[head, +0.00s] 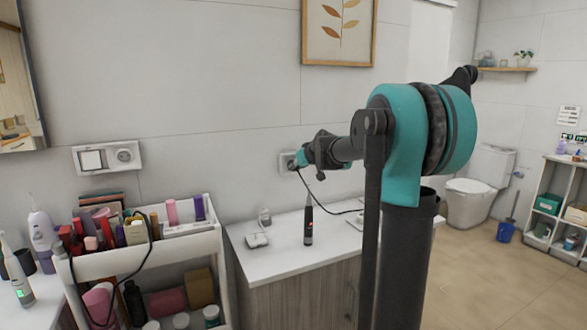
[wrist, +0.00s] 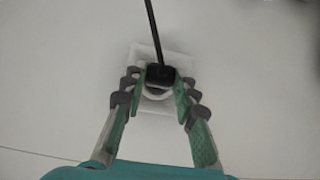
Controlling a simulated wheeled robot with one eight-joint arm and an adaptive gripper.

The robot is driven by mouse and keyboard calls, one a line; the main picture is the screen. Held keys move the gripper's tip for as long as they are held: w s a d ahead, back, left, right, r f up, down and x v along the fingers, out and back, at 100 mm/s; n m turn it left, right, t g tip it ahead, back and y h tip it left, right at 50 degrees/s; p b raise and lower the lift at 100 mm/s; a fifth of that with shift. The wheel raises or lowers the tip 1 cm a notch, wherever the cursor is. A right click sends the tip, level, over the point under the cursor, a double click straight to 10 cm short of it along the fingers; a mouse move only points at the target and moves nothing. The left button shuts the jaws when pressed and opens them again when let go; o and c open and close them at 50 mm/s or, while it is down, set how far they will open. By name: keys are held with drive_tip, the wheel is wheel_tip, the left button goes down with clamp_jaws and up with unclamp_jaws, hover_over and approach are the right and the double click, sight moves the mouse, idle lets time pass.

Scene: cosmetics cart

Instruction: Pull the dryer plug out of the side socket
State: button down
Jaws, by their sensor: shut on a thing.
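The dryer plug (wrist: 160,74) is black and sits between my gripper's fingertips in the wrist view. A black cord runs from it toward the top of that view. Behind the plug is the white side socket (wrist: 146,52) on the wall; the plug covers its middle. I cannot tell how deep the plug sits in it. My gripper (wrist: 161,82) is shut on the plug, one green-padded finger on each side. In the head view my gripper (head: 300,158) is at the side socket (head: 286,163) above the counter, and the plug is mostly hidden by it. The cord (head: 322,205) hangs below.
A white counter (head: 275,259) stands below the socket, with a dark upright toothbrush-like item (head: 308,222) and a small white stand (head: 257,240). A cosmetics cart (head: 187,243) full of bottles is at the left. Another wall socket (head: 124,155) is above the cart.

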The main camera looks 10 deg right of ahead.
drive_tip(key=shift+s, duration=0.15)
drive_tip(key=shift+s+d, duration=0.3)
drive_tip(key=shift+s, duration=0.5)
drive_tip(key=shift+s+d, duration=0.25)
drive_tip(key=shift+s, duration=0.6)
drive_tip(key=shift+s+d, duration=0.3)
drive_tip(key=shift+s, duration=0.5)
